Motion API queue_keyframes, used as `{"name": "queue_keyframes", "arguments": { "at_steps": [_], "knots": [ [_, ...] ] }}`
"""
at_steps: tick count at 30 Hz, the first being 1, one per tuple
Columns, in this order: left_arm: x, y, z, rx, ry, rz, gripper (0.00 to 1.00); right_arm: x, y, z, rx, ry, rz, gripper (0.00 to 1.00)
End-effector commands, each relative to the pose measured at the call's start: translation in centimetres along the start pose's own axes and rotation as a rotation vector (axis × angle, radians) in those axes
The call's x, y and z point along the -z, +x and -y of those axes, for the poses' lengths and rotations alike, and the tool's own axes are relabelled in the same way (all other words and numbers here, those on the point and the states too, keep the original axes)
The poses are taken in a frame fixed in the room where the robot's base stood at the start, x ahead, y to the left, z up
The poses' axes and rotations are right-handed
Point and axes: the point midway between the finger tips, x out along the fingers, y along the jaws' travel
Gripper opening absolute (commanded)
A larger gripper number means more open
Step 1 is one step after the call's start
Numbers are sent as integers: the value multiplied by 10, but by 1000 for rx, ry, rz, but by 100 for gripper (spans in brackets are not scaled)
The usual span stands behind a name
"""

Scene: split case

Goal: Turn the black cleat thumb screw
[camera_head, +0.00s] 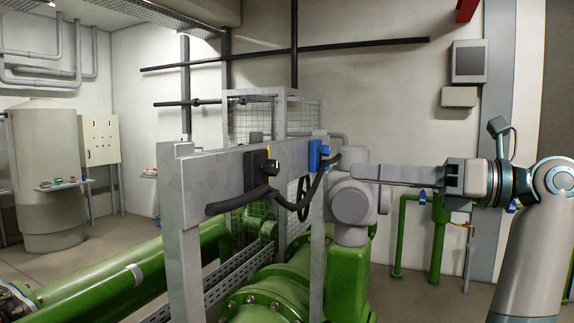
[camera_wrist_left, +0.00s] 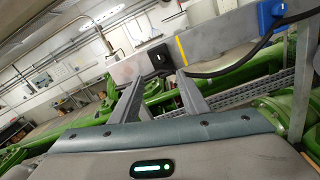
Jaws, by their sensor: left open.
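The black cleat (camera_head: 256,172) is a dark block on the front of a grey metal beam (camera_head: 222,177), with a small black knob on it that looks like the thumb screw (camera_head: 271,167). A yellow mark is beside it. In the left wrist view the black cleat (camera_wrist_left: 155,58) lies ahead, seen between my fingers. My left gripper (camera_head: 354,172) enters from the right of the head view, points left, and is apart from the cleat. In the left wrist view its two fingers (camera_wrist_left: 158,80) are spread with nothing between them. My right gripper is not in view.
A blue cleat (camera_head: 315,155) sits on the beam right of the black one. A thick black cable (camera_head: 300,200) sags between them and runs past the black cleat. A grey rounded housing (camera_head: 350,205) stands near my gripper. Green pipes (camera_head: 112,283) lie below; a mesh cage (camera_head: 252,118) stands behind.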

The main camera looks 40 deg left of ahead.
Motion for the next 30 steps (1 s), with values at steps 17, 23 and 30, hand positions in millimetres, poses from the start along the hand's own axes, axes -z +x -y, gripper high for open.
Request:
{"name": "queue_keyframes", "arguments": {
  "at_steps": [17, 23, 30],
  "knots": [
    [-3, 101, -2, -3, -1, 0, 41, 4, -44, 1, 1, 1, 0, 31],
    [-3, 132, -2, -4, 0, 0, 41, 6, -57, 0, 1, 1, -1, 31],
    [-1, 150, 0, -1, 0, 0, 41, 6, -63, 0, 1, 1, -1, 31]
  ]
}}
